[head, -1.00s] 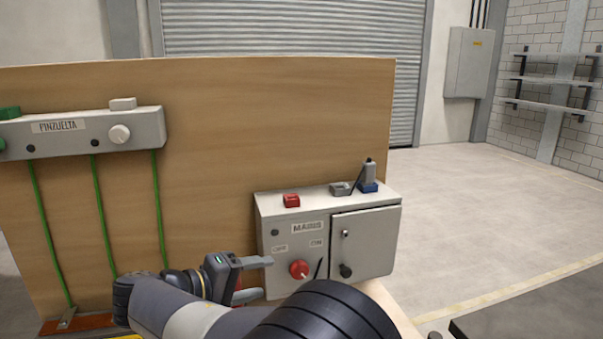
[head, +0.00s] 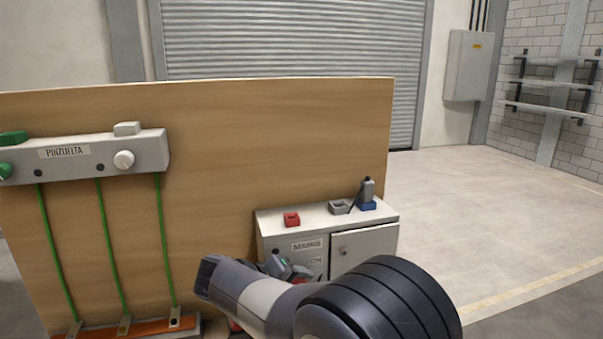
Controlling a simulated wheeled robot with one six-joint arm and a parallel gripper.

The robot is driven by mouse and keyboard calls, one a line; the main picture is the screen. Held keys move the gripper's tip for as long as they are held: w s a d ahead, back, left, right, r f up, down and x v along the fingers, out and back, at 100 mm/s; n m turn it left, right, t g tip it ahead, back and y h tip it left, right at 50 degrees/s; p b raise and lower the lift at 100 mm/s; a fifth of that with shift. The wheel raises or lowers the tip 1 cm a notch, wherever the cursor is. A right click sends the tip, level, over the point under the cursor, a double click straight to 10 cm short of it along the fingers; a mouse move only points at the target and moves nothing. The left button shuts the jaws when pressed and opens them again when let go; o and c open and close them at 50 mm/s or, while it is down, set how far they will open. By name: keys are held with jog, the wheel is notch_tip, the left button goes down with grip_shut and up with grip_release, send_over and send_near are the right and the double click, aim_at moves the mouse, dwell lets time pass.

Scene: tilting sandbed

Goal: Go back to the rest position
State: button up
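My gripper (head: 287,268) is partly hidden behind my own arm, in front of the lower part of the grey MAINS box (head: 363,240). Its fingers are small and overlap the box front, so I cannot tell whether they are open or shut, or whether they touch anything. My arm reaches in from the bottom right and bends back at the elbow. The box's red knob is mostly hidden by my arm and gripper. The box door looks closed.
On the box top are a red block (head: 292,219), a grey tray (head: 340,207) and a grey bottle-like thing (head: 367,189) on a blue base. A grey panel (head: 82,157) with green cables is on the wooden board (head: 260,130). The floor at right is clear.

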jog(key=y+p, duration=0.2)
jog(key=r+g+y+p, duration=0.1)
jog(key=p, duration=0.1)
jog(key=shift+d+m, duration=0.25)
jog(key=shift+m, duration=0.15)
jog(key=y+p, duration=0.1)
jog(key=g+y+p, duration=0.1)
jog(key=p, duration=0.1)
jog(key=y+p, duration=0.1)
jog(key=shift+w+d+r+m, duration=0.15)
jog(key=shift+d+m, duration=0.1)
jog(key=shift+m, duration=0.15)
jog(key=shift+d+m+g+y+p, duration=0.15)
jog(key=shift+g+y+p, duration=0.2)
jog(key=shift+y+p, duration=0.55)
jog(key=shift+d+m+g+y+p, duration=0.15)
jog(key=shift+g+y+p, duration=0.2)
jog(key=shift+y+p, duration=0.5)
jog(key=b+v, duration=0.1)
jog(key=v, duration=0.6)
jog(key=shift+a+r+b, duration=0.15)
jog(key=shift+b, duration=0.15)
